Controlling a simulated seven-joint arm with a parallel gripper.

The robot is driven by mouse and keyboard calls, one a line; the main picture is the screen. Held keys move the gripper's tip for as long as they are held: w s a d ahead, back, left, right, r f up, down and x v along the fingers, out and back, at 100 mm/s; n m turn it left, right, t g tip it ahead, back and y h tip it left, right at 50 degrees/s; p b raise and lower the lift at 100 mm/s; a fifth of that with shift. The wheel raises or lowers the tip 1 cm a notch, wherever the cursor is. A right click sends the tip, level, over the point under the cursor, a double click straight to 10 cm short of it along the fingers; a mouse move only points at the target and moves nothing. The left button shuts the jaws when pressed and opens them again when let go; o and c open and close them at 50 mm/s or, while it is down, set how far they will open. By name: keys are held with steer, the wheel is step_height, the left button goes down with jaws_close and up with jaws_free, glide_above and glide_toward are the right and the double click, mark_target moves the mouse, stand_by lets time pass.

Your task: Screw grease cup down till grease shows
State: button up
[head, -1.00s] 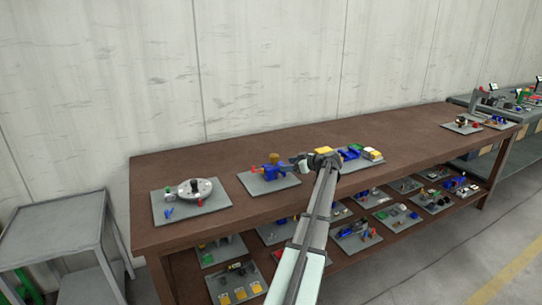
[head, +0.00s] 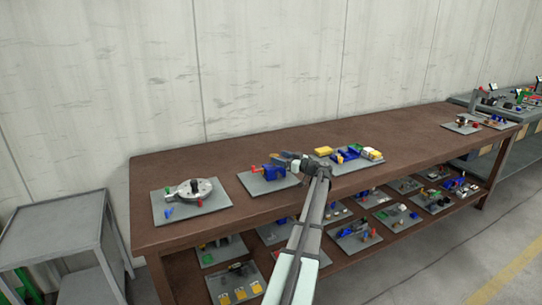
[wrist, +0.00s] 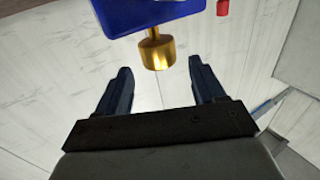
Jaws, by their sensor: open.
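The grease cup, a brass-coloured cylinder on a thin neck (wrist: 157,50), joins a blue block (wrist: 150,12) in the wrist view. In the head view the blue block (head: 271,173) stands on a grey plate (head: 262,186) on the bench, and my gripper hides the cup. My gripper (wrist: 160,70) is open, its two dark fingers apart. In the wrist view the cup appears between and slightly beyond the fingertips, with gaps on both sides. In the head view my gripper (head: 284,159) is at the block's upper right. Grease cannot be made out.
A red part (wrist: 222,7) is beside the block. On the brown bench (head: 225,154), a plate with a round metal disc (head: 195,188) stands left, and yellow and blue parts (head: 345,154) stand right. The lower shelf holds several more plates. Bare bench lies behind.

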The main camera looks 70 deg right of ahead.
mark_target(273, 154)
steer(key=shift+x, duration=3.1)
steer(key=c, duration=1)
steer(key=shift+h, duration=0.3)
steer(key=m+g+h, duration=0.2)
steer(key=h, duration=0.1)
steer(key=shift+s+m, duration=0.1)
steer(key=shift+m, duration=0.3)
steer(key=m+g+h, duration=0.2)
steer(key=h, duration=0.1)
steer(key=m+g+h, duration=0.2)
steer(key=shift+s+d, duration=0.2)
steer(key=shift+d, duration=0.1)
steer(key=shift+s+d+m+g+h, duration=0.1)
steer(key=shift+m+g+h, duration=0.4)
steer(key=shift+g, duration=0.25)
steer(key=shift+s+d+m+g+h, duration=0.1)
steer(key=shift+m+g+h, duration=0.3)
steer(key=shift+m+g, duration=0.3)
steer(key=shift+d+g, duration=0.1)
steer(key=shift+g, duration=0.15)
